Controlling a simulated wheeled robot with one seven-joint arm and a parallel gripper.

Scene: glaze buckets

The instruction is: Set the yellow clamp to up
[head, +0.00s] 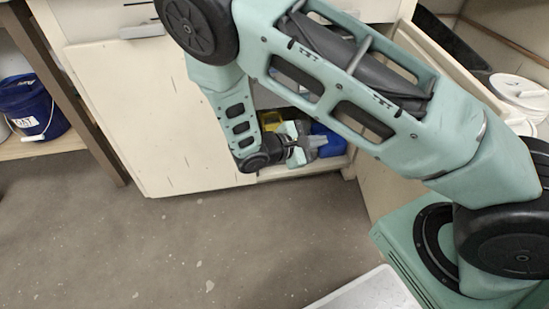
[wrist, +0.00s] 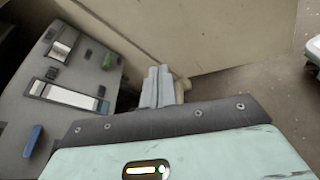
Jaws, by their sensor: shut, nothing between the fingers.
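A small yellow thing (head: 270,119), which may be the yellow clamp, shows inside the open cabinet in the head view. My arm partly covers it, and whether it stands up or down cannot be told. My gripper (head: 314,142) is at the cabinet opening, to the right of and a little below the yellow thing, apart from it in the picture. In the wrist view the pale fingers of my gripper (wrist: 158,86) are together and empty. No yellow part shows in the wrist view.
A blue object (head: 328,140) sits in the cabinet right of my gripper. The wrist view shows a grey panel (wrist: 75,78) with a green tab (wrist: 107,60) and a blue tab (wrist: 33,140). A blue bucket (head: 30,108) stands far left. The floor (head: 220,240) in front is clear.

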